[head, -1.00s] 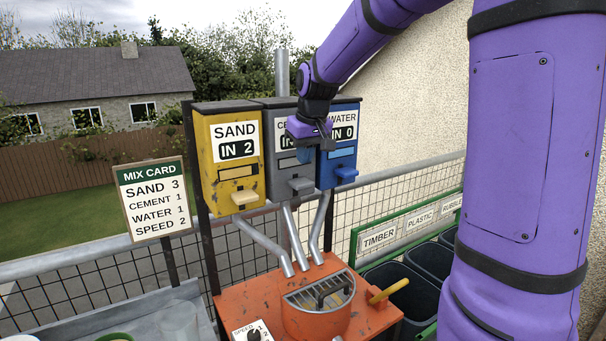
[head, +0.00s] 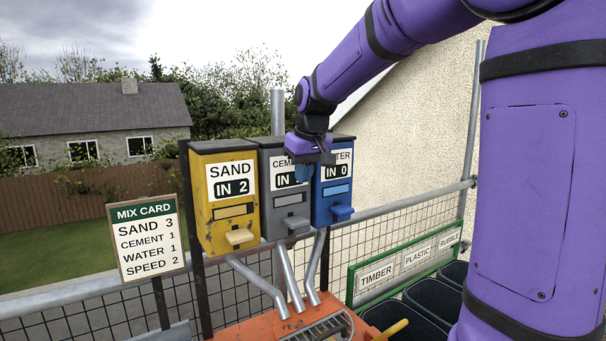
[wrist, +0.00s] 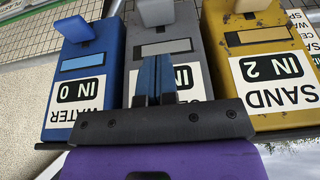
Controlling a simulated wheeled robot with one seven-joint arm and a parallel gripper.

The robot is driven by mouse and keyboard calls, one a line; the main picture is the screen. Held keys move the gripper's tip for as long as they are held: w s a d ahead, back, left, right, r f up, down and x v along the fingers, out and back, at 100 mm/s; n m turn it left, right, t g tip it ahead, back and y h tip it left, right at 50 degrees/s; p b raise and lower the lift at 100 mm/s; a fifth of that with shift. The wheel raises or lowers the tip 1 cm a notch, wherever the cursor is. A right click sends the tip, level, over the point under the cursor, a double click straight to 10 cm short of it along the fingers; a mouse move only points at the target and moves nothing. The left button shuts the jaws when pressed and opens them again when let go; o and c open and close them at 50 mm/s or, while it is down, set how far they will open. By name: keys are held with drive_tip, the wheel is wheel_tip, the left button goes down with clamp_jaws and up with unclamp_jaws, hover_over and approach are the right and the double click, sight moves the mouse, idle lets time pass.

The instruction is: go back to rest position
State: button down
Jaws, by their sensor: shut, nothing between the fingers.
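My gripper (head: 302,170) is shut and empty. It is in front of the upper part of the grey cement dispenser (head: 284,205), near the blue water dispenser (head: 331,200). Its two blue fingers, pressed together, show in the wrist view (wrist: 155,80), with the grey dispenser behind them. The gripper hides part of the cement label and count and part of the water label. The water dispenser reads IN 0. The yellow sand dispenser (head: 222,200) at the left reads IN 2.
The mix card (head: 147,238) stands left of the dispensers. Chutes lead down to the orange mixer (head: 255,334), cut off below. A mesh railing and rendered wall (head: 415,130) are behind.

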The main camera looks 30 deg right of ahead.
drive_tip(key=s+a+f+t, duration=0.1)
drive_tip(key=s+a, duration=0.3)
drive_tip(key=s, duration=0.9)
drive_tip(key=s+a+f, duration=0.2)
drive_tip(key=s+a, duration=0.2)
drive_tip(key=s, duration=1)
drive_tip(key=shift+s+t, duration=0.25)
drive_tip(key=shift+t, duration=0.15)
drive_tip(key=shift+f, duration=0.1)
